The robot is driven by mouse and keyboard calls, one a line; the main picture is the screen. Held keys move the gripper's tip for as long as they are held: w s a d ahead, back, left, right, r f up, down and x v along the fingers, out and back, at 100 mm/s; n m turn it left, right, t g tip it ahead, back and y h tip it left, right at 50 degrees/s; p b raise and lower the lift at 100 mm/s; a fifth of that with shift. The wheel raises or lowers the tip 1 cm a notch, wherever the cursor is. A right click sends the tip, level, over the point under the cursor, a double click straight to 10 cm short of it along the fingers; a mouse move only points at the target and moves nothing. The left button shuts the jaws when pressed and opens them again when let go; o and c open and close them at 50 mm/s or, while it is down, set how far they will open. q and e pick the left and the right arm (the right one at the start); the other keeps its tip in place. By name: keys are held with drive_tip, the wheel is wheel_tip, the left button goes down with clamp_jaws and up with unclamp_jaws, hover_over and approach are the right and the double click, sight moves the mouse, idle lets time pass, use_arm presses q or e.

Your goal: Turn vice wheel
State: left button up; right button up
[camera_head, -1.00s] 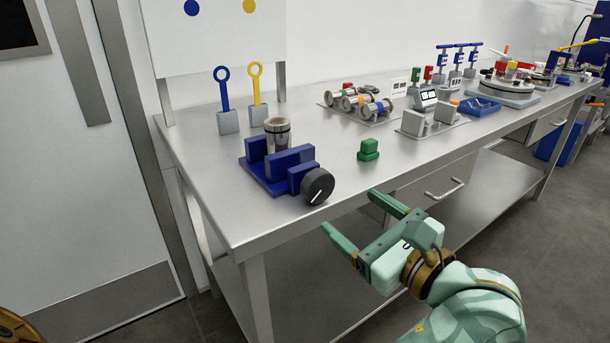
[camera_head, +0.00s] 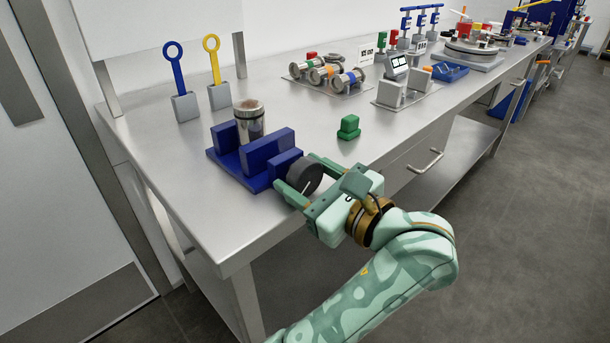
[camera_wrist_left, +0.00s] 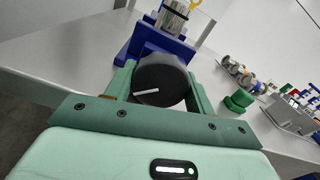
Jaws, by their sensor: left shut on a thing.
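The blue vice (camera_head: 250,155) stands on the steel bench near its front left corner and holds a silver cylinder (camera_head: 249,122) upright between its jaws. Its round black wheel (camera_head: 306,177) faces the bench's front edge. My left gripper (camera_head: 300,180) is shut on the wheel, one green finger on each side of it. In the left wrist view the wheel (camera_wrist_left: 160,80) sits between the fingers, and its white mark lies nearly level. The vice (camera_wrist_left: 150,42) shows behind it. My right gripper is not in view.
A green stepped block (camera_head: 348,128) stands on the bench right of the wheel. A blue ring tool (camera_head: 175,72) and a yellow one (camera_head: 212,62) stand in grey blocks behind the vice. Silver cylinders (camera_head: 325,70) lie further back. The bench's front left is clear.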

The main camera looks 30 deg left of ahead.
use_arm(q)
drive_tip(key=shift+r+m+p, duration=0.25)
drive_tip(key=shift+m+p, duration=0.05)
drive_tip(key=shift+p, duration=0.1)
drive_tip(key=shift+s+r+m+p, duration=0.1)
drive_tip(key=shift+r+m+p, duration=0.05)
drive_tip(key=shift+m+p, duration=0.75)
drive_tip(key=shift+m, duration=0.1)
drive_tip(key=shift+f, duration=0.35)
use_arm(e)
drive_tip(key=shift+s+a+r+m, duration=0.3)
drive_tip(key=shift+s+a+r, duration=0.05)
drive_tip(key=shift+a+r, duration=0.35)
use_arm(q)
drive_tip(key=o, duration=1)
drive_tip(key=shift+d, duration=0.1)
